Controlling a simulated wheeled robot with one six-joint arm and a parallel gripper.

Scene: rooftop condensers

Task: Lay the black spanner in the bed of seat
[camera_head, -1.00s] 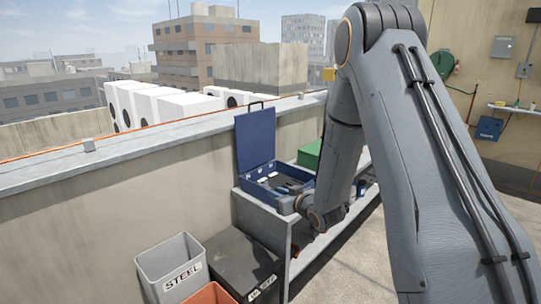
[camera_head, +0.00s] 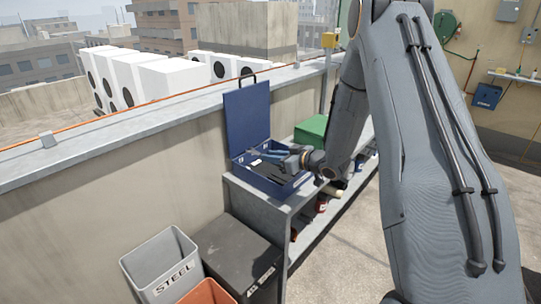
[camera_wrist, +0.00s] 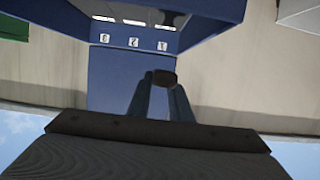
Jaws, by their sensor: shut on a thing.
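My gripper (camera_head: 267,153) reaches in from the right over the open blue case (camera_head: 262,184). It also shows in the wrist view (camera_wrist: 160,88), with its two fingers shut on a dark thing, taken to be the black spanner (camera_wrist: 163,78). Only a short dark end of it shows between the fingertips; the rest is hidden. The case's raised lid (camera_head: 247,124) stands against the parapet. Inside the case are dark shapes and a pale patch. The wrist view shows a row of small white labels (camera_wrist: 133,42) on the case, too small to read surely, and pale strips beyond. I cannot tell which bed is seat.
The case stands on a grey bench (camera_head: 262,208). A green box (camera_head: 312,130) is behind it. Red items sit on the lower shelf. A grey STEEL bin (camera_head: 160,270), a black box (camera_head: 238,254) and an orange bin (camera_head: 207,293) stand at the front. The right floor is clear.

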